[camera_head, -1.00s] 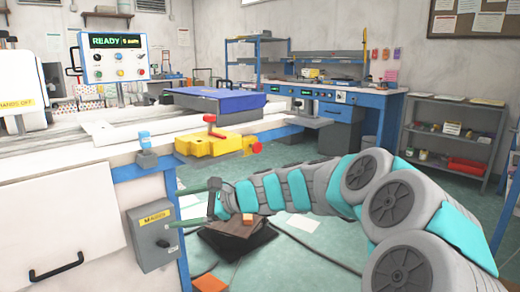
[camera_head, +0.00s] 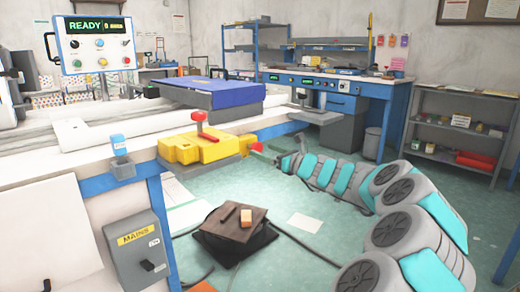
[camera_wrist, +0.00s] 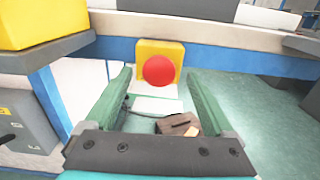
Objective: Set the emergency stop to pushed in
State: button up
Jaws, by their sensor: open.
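The emergency stop is a round red button (camera_wrist: 159,71) on a yellow housing (camera_wrist: 173,48), seen face-on in the wrist view. Whether the button is in or out cannot be told. In the head view its yellow housing (camera_head: 246,141) sits at the right end of the machine's front edge, with the button partly hidden by my gripper (camera_head: 266,154). My gripper also shows in the wrist view (camera_wrist: 157,75), with its two green fingers spread and nothing between them. The button appears between the fingertips, beyond them; the exact gap is unclear.
A yellow clamp block (camera_head: 200,148) with a red handle stands left of the stop. A blue knob (camera_head: 117,142) and a grey mains box (camera_head: 140,250) are on the machine's front. A dark pedal (camera_head: 236,225) lies on the floor. The floor between machine and shelf is open.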

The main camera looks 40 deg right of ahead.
aim_at(253, 148)
jog(key=shift+w+a, duration=0.2)
jog(key=shift+w, duration=1.2)
grip_shut()
